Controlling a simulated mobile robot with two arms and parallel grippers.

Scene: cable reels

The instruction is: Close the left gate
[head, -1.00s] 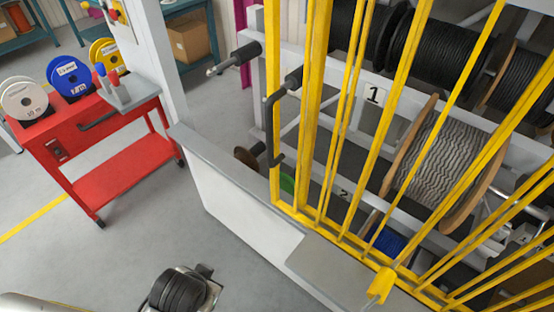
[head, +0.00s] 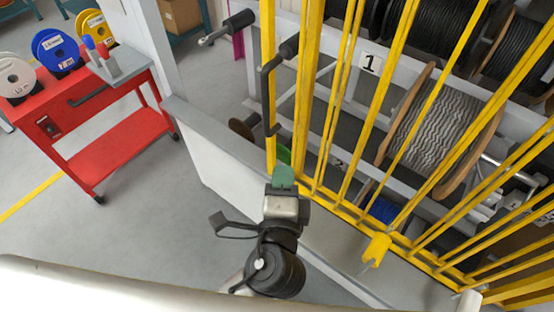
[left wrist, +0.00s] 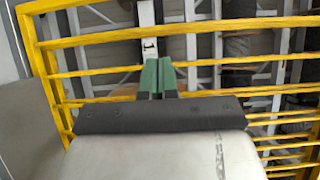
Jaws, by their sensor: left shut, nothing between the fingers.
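The yellow barred gate (head: 304,90) stands upright in front of the reel rack, beside a low grey-topped wall. A black handle (head: 266,95) is on its left edge. My left gripper (head: 283,178), with green fingertips, is near the gate's lower left corner, below the handle. It looks shut and empty; whether it touches the gate is unclear. In the left wrist view, the green fingers (left wrist: 158,76) are together and point toward the yellow bars (left wrist: 100,40). My right gripper is not in view.
The low wall (head: 215,155) runs beneath the gate's left side. A yellow bracket (head: 376,250) is at the gate's bottom. A wooden reel of grey cable (head: 432,125) sits behind the bars. A red cart (head: 95,150) stands left, with clear floor between it and the wall.

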